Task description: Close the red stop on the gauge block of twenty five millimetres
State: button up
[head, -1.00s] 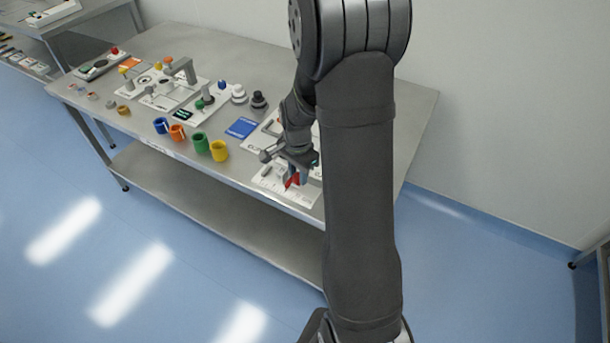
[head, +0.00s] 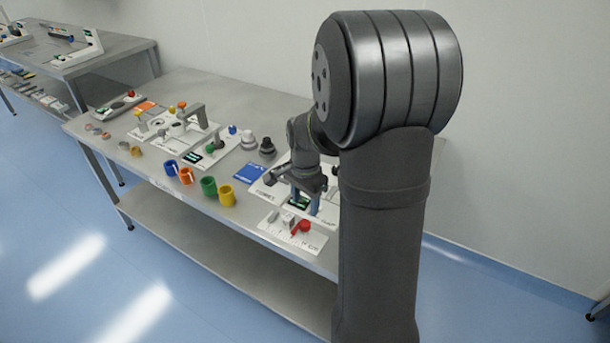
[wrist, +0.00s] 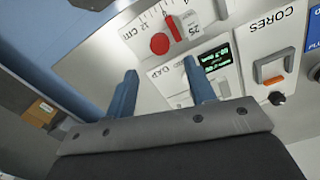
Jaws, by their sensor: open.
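The red stop (head: 303,226) sits on a white scale plate (head: 283,233) near the bench's front edge. In the wrist view it shows as a round red knob (wrist: 160,43) with a narrow red bar. A pale block marked 25 (wrist: 194,30) lies close beside that bar; I cannot tell whether they touch. In the head view small grey blocks (head: 287,219) stand on the plate left of the stop. My gripper (head: 304,199) is open and empty, behind the stop over the display panel. Its blue fingers (wrist: 159,67) are apart, with the knob beyond their tips.
A green-lit gap display (wrist: 215,58) is beside one finger. A blue pad (head: 250,173) and several coloured cups (head: 227,195) stand left of my gripper. My arm hides the bench's right end.

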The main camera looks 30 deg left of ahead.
notch_tip(320, 180, up, 10)
jog(key=shift+f, duration=0.25)
